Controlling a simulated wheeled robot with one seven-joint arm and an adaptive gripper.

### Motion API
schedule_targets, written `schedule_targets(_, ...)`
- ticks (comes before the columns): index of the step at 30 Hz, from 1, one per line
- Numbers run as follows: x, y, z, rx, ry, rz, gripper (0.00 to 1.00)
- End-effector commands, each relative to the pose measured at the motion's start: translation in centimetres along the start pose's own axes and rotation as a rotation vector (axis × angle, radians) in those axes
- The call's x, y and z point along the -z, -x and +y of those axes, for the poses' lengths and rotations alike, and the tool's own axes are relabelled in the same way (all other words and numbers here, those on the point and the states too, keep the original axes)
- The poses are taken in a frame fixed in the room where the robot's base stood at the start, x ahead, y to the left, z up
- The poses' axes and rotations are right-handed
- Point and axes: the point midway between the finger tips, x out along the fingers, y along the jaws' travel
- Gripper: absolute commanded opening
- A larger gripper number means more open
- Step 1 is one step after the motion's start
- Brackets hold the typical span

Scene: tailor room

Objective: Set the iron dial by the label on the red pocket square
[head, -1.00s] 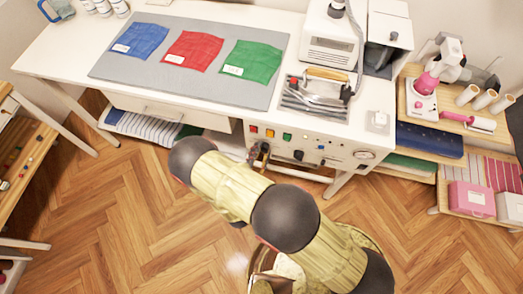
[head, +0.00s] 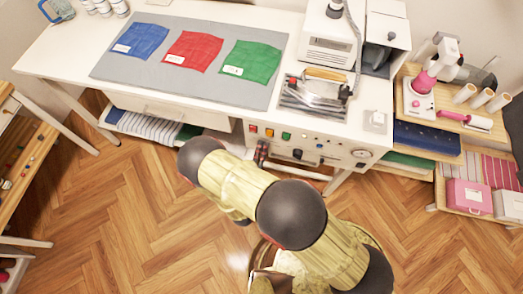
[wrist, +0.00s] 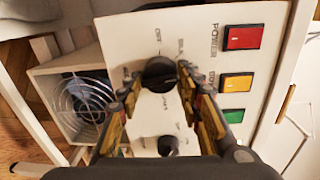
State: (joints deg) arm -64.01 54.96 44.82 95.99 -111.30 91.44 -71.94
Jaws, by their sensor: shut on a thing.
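The red pocket square (head: 198,46) lies flat on the grey mat (head: 105,70), between a blue and a green one. Its small white label (head: 174,60) is too small to read. The iron (head: 325,80) rests on the metal plate of the white ironing unit. In the wrist view, a black round dial (wrist: 159,74) sits on the unit's white front panel, with small lettering around it that I cannot read surely. My gripper (wrist: 156,80) is shut on this dial, one finger on each side. In the head view my gripper (head: 261,153) is small at the panel's left part.
Red (wrist: 243,38), yellow (wrist: 236,82) and green (wrist: 234,115) buttons sit beside the dial in the wrist view. A second black knob (wrist: 168,146) is close to my fingers. A round fan grille (wrist: 84,104) shows at left. Open wooden floor (head: 130,210) lies before the table.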

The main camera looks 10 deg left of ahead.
Motion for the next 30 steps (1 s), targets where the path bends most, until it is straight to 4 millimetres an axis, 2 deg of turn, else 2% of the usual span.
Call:
schedule_targets(9,-0.18,-0.07,-0.20,0.003,-0.120,-0.010,0.10)
schedule_targets(25,-0.12,-0.07,-0.19,0.003,-0.141,-0.011,0.10)
schedule_targets(26,-0.11,-0.06,-0.19,0.003,-0.141,-0.011,0.37)
schedule_targets(30,-0.07,-0.05,-0.14,0.002,-0.140,-0.010,0.45)
